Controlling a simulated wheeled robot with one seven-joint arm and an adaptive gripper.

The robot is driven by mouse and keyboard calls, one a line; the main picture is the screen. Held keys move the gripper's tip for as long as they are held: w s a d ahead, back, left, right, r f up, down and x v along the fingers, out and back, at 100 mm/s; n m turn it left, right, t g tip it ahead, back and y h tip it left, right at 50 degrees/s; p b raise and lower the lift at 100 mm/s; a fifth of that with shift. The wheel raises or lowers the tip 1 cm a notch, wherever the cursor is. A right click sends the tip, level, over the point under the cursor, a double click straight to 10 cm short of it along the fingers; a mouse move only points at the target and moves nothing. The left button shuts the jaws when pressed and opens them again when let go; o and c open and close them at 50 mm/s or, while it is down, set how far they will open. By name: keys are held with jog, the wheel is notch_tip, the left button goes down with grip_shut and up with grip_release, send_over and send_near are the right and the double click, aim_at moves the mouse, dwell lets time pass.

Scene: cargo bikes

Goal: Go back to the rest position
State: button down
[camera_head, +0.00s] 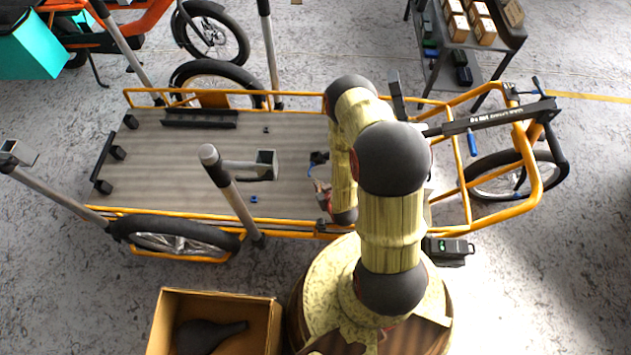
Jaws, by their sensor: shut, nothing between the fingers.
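My arm (391,225) shows in the head view, with yellowish links and dark grey rounded joints. It rises from its round base (322,275) at the bottom centre, bends at the top, and a farther link comes down over the right end of the cargo bike's deck.
The orange-framed cargo bike (190,165) with its grey deck lies across the middle, with grey posts (232,190) standing up around it. A cardboard box (255,322) holding a dark object stands at bottom left. A dark table (437,50) with small boxes stands at top right. Floor at lower right is clear.

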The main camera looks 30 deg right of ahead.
jog(key=shift+s+a+r, duration=0.1)
jog(key=shift+s+r, duration=0.35)
jog(key=shift+s, duration=0.05)
jog(key=shift+r, duration=0.1)
